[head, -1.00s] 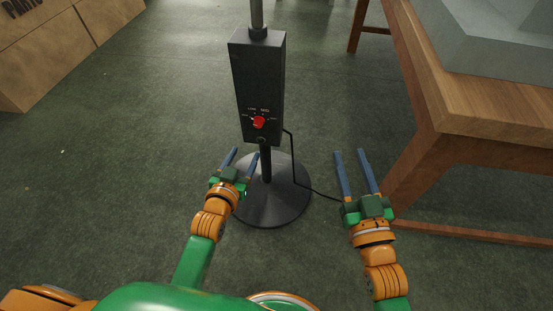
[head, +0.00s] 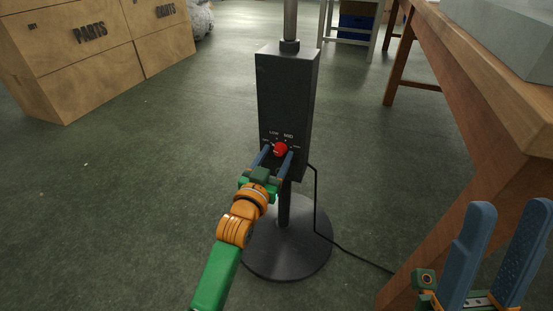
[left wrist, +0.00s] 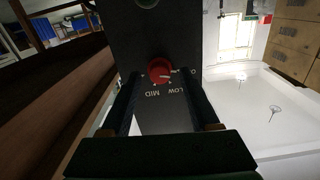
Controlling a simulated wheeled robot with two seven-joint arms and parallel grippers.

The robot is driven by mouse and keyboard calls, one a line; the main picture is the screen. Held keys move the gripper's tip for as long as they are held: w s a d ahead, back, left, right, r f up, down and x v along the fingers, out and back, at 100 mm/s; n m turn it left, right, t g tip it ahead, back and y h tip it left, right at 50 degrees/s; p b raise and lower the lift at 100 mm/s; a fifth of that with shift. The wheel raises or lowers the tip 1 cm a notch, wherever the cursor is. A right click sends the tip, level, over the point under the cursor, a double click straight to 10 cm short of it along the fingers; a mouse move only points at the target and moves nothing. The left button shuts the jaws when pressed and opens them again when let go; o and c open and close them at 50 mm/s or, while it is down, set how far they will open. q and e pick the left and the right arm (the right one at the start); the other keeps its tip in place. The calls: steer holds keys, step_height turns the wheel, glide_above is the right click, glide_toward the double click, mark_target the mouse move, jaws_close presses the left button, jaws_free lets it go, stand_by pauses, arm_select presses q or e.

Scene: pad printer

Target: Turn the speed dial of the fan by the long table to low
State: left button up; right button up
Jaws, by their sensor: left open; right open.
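The fan's dark control box (head: 286,95) stands on a pole over a round black base (head: 262,262). Its red speed dial (head: 280,149) is on the front face, with LOW and MID printed above it. The dial also shows in the left wrist view (left wrist: 159,71), with LOW, MID and part of another label around it; its exact setting is hard to tell. My left gripper (head: 278,154) is open, its fingertips on either side of the dial, with contact not clear. My right gripper (head: 510,210) is open and empty, by the table at lower right.
The long wooden table (head: 465,120) stands to the right, its leg close to my right gripper. A black cord (head: 345,245) runs from the box over the floor towards the table. Wooden parts boxes (head: 90,55) stand at far left. Floor left of the fan is clear.

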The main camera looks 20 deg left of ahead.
arm_select(q)
steer(key=shift+w, duration=0.35)
jaws_close()
